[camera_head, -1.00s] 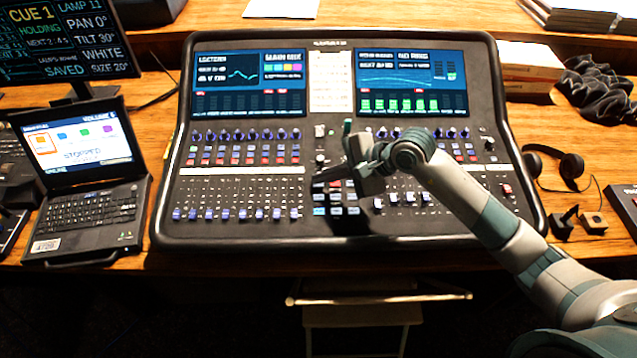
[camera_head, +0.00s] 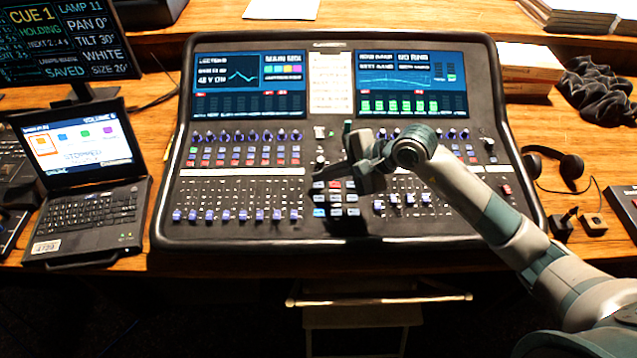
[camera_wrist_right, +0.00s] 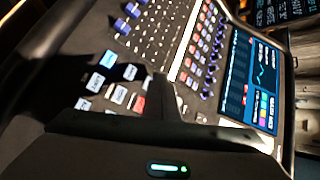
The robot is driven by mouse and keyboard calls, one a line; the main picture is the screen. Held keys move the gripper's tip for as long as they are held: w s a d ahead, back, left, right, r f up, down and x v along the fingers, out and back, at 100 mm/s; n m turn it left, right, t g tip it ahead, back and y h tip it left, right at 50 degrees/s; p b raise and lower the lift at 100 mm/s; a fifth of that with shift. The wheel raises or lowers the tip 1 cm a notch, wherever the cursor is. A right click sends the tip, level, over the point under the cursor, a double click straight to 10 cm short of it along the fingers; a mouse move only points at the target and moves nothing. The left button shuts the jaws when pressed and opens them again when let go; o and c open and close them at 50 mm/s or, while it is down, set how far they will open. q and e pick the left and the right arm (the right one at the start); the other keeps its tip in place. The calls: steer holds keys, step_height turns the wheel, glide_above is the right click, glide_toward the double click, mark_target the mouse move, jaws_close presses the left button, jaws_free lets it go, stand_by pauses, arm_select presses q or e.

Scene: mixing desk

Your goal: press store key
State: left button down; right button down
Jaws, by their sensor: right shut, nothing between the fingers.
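The mixing desk (camera_head: 235,240) stands on the wooden table. Its block of small lit keys (camera_head: 336,212) sits low in the middle, between the two fader banks. The block also shows in the right wrist view (camera_wrist_right: 107,59), with pale blue and white keys and a red key (camera_wrist_right: 139,105). I cannot read the key labels, so I cannot tell which is the store key. In the right wrist view the dark fingertips (camera_wrist_right: 161,92) are close beside the red key; contact is unclear.
A laptop (camera_head: 95,208) stands left of the desk, below a dark monitor (camera_head: 70,45). Headphones (camera_head: 570,168) and a small box lie to the right. Knobs and faders surround the key block closely. My right arm crosses the desk's right half.

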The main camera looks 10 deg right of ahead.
steer(key=shift+r, duration=0.15)
steer(key=shift+s+r+p, duration=0.15)
steer(key=shift+r+p, duration=0.4)
steer(key=shift+r, duration=0.65)
steer(key=shift+s+r+p, duration=0.15)
steer(key=shift+r+p, duration=0.35)
steer(key=shift+r, duration=0.65)
